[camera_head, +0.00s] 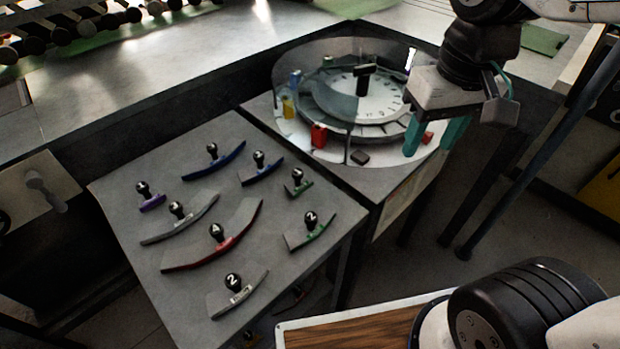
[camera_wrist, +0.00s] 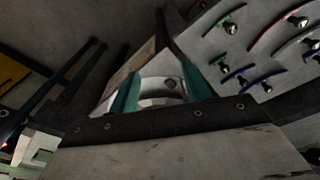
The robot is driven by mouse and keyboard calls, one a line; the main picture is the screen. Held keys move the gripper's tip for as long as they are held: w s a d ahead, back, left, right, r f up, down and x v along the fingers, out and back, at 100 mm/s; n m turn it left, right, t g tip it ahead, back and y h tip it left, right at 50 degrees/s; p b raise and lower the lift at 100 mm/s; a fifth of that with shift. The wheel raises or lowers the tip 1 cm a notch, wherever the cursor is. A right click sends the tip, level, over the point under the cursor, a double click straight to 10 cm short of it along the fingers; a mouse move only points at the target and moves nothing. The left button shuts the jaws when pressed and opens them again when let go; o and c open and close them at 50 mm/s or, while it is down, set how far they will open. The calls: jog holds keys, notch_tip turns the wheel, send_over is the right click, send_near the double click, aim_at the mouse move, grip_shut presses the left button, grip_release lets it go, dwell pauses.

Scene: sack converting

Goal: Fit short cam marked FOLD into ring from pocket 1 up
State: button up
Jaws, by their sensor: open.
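Arc-shaped cams with black knobs lie apart on a grey table top. They include a short purple cam (camera_head: 152,203), a short green cam (camera_head: 299,189), a green cam with knob 2 (camera_head: 305,236), a blue cam (camera_head: 262,174), a longer blue cam (camera_head: 222,164) and a long red cam (camera_head: 212,255). I cannot read FOLD on any. The ring (camera_head: 345,119) surrounds a white dial on the round station. My gripper (camera_head: 432,143) is open, teal fingers apart, at the station's right side. In the wrist view, part of the station (camera_wrist: 163,85) shows between the fingers.
Grey cams (camera_head: 180,226) (camera_head: 240,297) also lie on the table. A clear curved guard (camera_head: 300,72) stands around the station's back left. A red block (camera_head: 318,137) and a yellow block (camera_head: 289,108) stand at its rim. Dark legs (camera_head: 540,150) stand at the right.

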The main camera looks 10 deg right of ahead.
jog(key=w+a+f+n, duration=0.2)
jog(key=w+a+f, duration=0.3)
jog(key=w+a, duration=0.4)
jog(key=g, duration=0.1)
send_over(298, 171)
jog(key=shift+n, duration=0.4)
jog(key=f, duration=0.5)
jog(key=shift+s+d+f, duration=0.25)
jog(key=shift+s, duration=0.15)
jog(key=f, duration=0.8)
jog(key=shift+w+a+f, duration=0.25)
jog(key=shift+w+a, duration=0.05)
jog(key=shift+w, duration=0.05)
jog(key=shift+c, duration=0.2)
grip_shut()
